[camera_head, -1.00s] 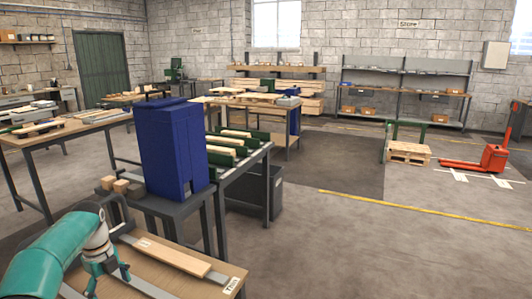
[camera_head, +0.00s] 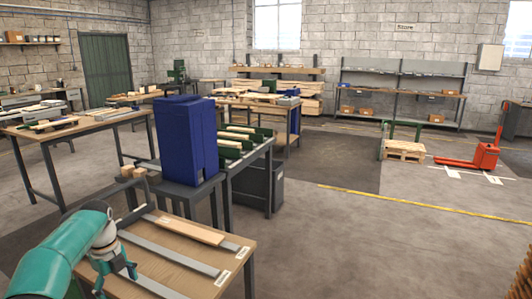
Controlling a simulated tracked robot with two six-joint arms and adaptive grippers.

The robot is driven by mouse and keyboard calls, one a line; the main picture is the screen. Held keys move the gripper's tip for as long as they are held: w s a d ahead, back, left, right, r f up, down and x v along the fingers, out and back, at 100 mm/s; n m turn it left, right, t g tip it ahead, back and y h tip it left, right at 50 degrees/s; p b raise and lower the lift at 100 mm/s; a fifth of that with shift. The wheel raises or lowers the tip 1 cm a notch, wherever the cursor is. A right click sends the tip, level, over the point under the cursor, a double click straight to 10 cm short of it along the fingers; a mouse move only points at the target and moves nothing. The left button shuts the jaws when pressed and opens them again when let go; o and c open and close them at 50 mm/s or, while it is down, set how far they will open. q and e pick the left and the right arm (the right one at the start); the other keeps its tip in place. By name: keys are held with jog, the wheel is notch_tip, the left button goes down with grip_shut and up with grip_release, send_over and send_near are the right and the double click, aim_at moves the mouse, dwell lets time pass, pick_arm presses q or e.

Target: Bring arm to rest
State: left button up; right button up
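My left arm comes in from the lower left, teal and grey. Its gripper (camera_head: 116,284) is above the near wooden table (camera_head: 182,262), at the table's left side. Its two fingers look spread apart with nothing between them, though the lower part is close to the picture's bottom edge. My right gripper is not in view.
A tall blue machine housing (camera_head: 186,140) stands behind the table, with small wood blocks (camera_head: 133,171) at its left. Open floor lies to the right, with a pallet (camera_head: 404,151) and a red pallet truck (camera_head: 486,156) farther back.

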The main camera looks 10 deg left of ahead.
pick_arm(q)
jog(key=s+d+f+g+h, duration=0.1)
jog(key=s+d+f, duration=0.3)
jog(key=d+f, duration=0.35)
jog(key=s+d+f+n+g+h+p, duration=0.1)
jog(key=s+d+f+g, duration=0.15)
jog(key=d+f, duration=0.45)
jog(key=s+d+f+g+h, duration=0.1)
jog(key=s+d+f, duration=0.3)
jog(key=d+f, duration=0.3)
jog(key=s+d+f+n+t, duration=0.2)
jog(key=s+d+n, duration=0.4)
jog(key=n, duration=0.5)
jog(key=s+d+f+n+t, duration=0.2)
jog(key=s+d+n, duration=0.4)
jog(key=n, duration=0.5)
jog(key=s+t, duration=0.1)
jog(key=s, duration=0.1)
jog(key=shift+s+d+f+h+p, duration=0.3)
jog(key=shift+f+h, duration=0.1)
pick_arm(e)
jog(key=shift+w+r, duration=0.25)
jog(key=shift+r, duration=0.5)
